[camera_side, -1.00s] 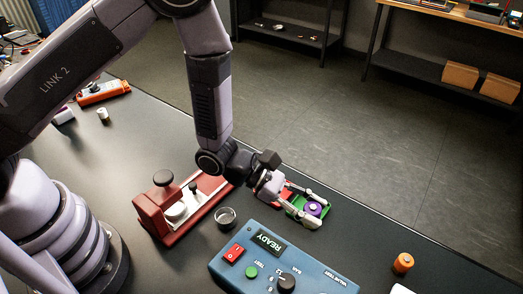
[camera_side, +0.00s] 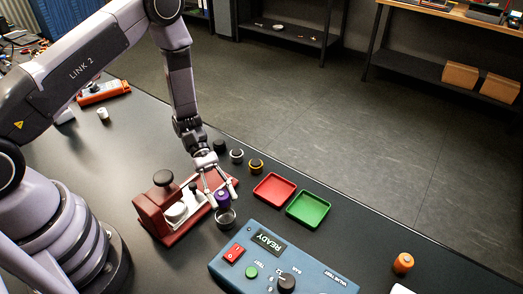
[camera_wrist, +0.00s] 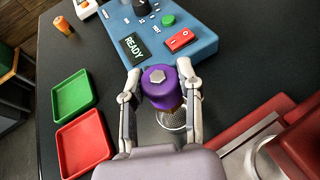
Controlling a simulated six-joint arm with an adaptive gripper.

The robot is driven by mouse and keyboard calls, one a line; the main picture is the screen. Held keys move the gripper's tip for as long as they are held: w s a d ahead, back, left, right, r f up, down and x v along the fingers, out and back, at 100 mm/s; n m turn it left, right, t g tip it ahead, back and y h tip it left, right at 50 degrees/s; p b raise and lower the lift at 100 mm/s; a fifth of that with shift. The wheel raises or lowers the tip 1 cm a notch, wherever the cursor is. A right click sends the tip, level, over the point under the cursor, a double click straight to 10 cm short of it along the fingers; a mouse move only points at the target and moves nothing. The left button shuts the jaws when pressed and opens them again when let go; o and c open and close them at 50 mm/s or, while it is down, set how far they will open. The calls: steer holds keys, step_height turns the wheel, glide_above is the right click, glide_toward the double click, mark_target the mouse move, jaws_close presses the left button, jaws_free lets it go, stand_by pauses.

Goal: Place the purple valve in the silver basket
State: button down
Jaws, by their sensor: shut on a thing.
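The purple valve (camera_wrist: 159,82) is between the fingers of my gripper (camera_wrist: 160,95) in the wrist view, its top with a hex nut facing the camera. The side view also shows the valve (camera_side: 222,198), held by my gripper (camera_side: 220,188). The silver basket (camera_side: 226,219) stands on the table just below the valve. In the wrist view the basket's mesh (camera_wrist: 172,119) shows behind and below the valve, partly hidden by it. I cannot tell whether the valve's lower end touches the basket.
A red fixture (camera_side: 170,212) stands close left of the basket. A blue tester (camera_side: 280,262) reading READY is at the front. An empty red tray (camera_side: 274,188) and an empty green tray (camera_side: 308,208) lie to the right. An orange cylinder (camera_side: 403,263) stands further right.

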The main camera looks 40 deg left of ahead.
mark_target(226, 221)
steer(key=shift+f, duration=2.8)
steer(key=shift+f, duration=0.2)
steer(key=c, duration=0.7)
jaws_free()
steer(key=shift+c, duration=0.2)
